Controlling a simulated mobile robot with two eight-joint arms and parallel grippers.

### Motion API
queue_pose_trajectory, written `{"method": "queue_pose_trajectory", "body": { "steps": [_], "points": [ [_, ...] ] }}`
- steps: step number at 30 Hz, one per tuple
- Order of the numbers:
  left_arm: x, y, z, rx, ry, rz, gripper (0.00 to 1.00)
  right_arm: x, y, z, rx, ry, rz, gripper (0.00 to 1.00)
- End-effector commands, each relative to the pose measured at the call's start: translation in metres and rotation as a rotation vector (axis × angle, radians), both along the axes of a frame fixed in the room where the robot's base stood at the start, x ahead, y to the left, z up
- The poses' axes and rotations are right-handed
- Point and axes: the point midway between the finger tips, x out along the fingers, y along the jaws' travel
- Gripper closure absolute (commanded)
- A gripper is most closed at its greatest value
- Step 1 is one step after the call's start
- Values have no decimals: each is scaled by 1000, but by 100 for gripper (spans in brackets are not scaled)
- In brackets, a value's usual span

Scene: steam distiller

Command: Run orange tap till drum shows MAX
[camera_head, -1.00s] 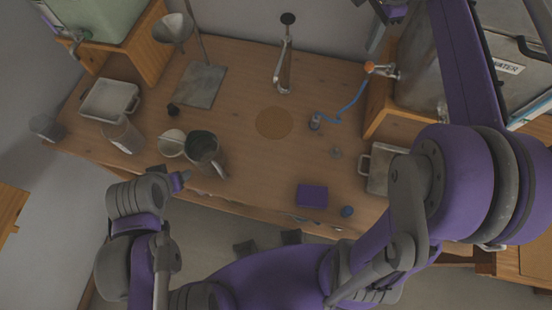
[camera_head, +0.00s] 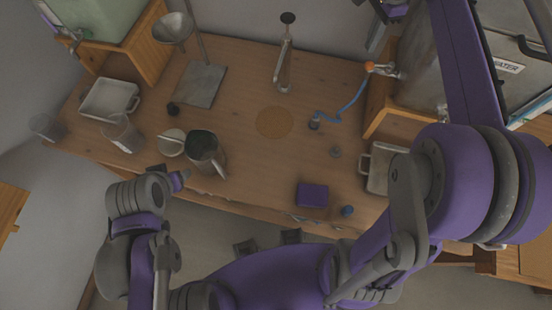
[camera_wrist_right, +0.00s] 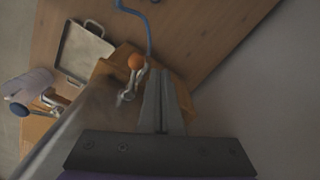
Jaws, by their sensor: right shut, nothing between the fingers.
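The orange tap (camera_head: 370,67) sits on the side of the grey metal drum (camera_head: 420,65), which bears a WATER label. A blue hose (camera_head: 350,103) runs from near the tap down to a small fitting on the table. In the right wrist view the orange tap knob (camera_wrist_right: 135,61) is just left of my right gripper (camera_wrist_right: 160,78). That gripper is shut and empty, apart from the knob as far as I can tell. In the head view my right gripper (camera_head: 383,10) shows only partly at the top edge. No MAX mark is readable.
A green tank (camera_head: 100,18) stands at the back left. The table's middle is mostly clear.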

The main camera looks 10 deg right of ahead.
Motion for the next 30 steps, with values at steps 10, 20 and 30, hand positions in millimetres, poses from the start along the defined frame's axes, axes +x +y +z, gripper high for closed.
{"method": "queue_pose_trajectory", "body": {
  "steps": [10,20,30],
  "points": [
    [0,0,0,0,0,0,36,0,0,0,0,0,0,100],
    [-2,0,-5,0,4,0,36,0,0,-7,0,1,0,100],
    [-7,0,-19,0,13,0,36,0,0,-28,0,1,0,100]
  ]
}}
